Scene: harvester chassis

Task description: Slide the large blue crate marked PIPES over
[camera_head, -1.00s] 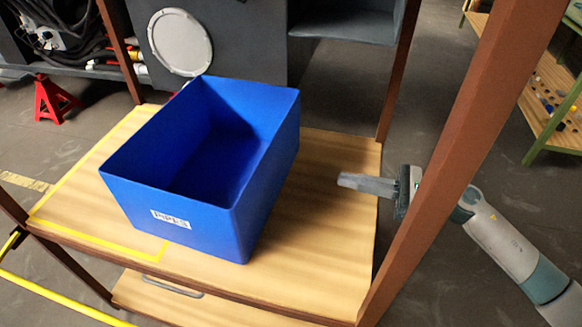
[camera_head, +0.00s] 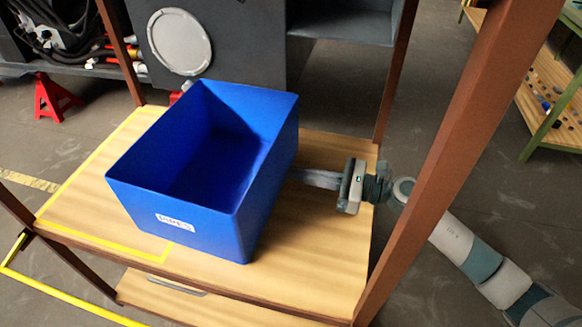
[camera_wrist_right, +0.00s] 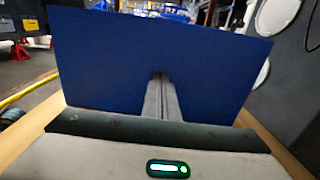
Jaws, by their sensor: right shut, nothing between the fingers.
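The large blue crate (camera_head: 190,215) is open-topped and stands upright on the wooden shelf top, with a white PIPES label (camera_head: 174,221) on its front wall. It appears empty. Part of a yellow outline (camera_head: 120,243) on the wood shows along the crate's left and front; the crate covers some of the outlined area. My right gripper (camera_head: 302,177) is shut and empty, at the crate's right wall. In the right wrist view the closed fingers (camera_wrist_right: 161,98) point at the blue wall (camera_wrist_right: 110,60), close to or touching it; contact is unclear. My left gripper is not in view.
Brown posts frame the shelf; the right front post (camera_head: 450,150) stands close to my right arm. The wooden top (camera_head: 310,245) is clear to the crate's right. A red jack stand (camera_head: 52,97) and a dark grey machine (camera_head: 250,45) are behind.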

